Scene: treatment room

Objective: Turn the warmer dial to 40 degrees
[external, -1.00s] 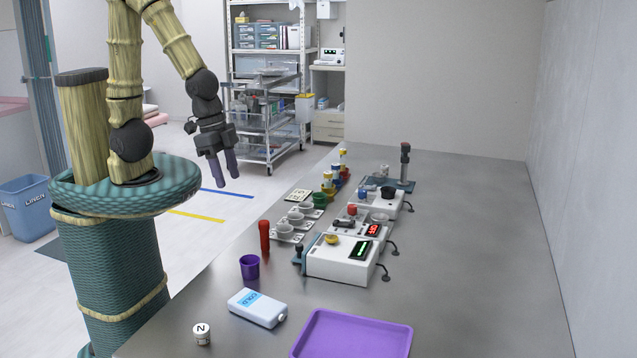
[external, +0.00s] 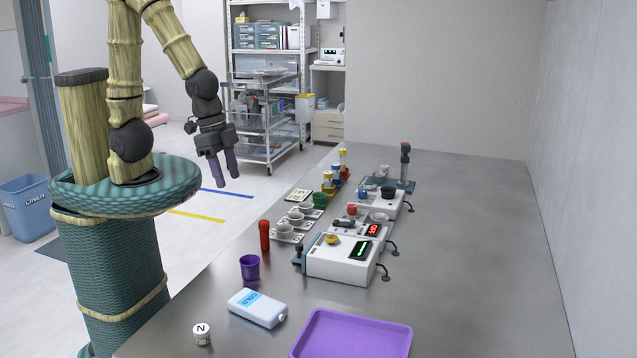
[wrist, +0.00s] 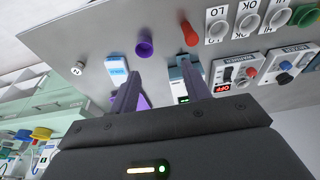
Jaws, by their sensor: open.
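The warmer is a small white unit (wrist: 236,82) at the right of the wrist view, with a label that seems to read WARMER. It has a red dial (wrist: 251,72) and a red-lit display (wrist: 223,88) that seems to read OFF. In the external view its red display (external: 373,230) shows mid-bench, behind the larger white unit; the dial's setting is too small to read. My gripper (external: 223,184) hangs open and empty left of the bench, well apart from the warmer. Its two fingers (wrist: 160,68) show spread in the wrist view.
A white unit with a green display (external: 335,257) stands in front of the warmer.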

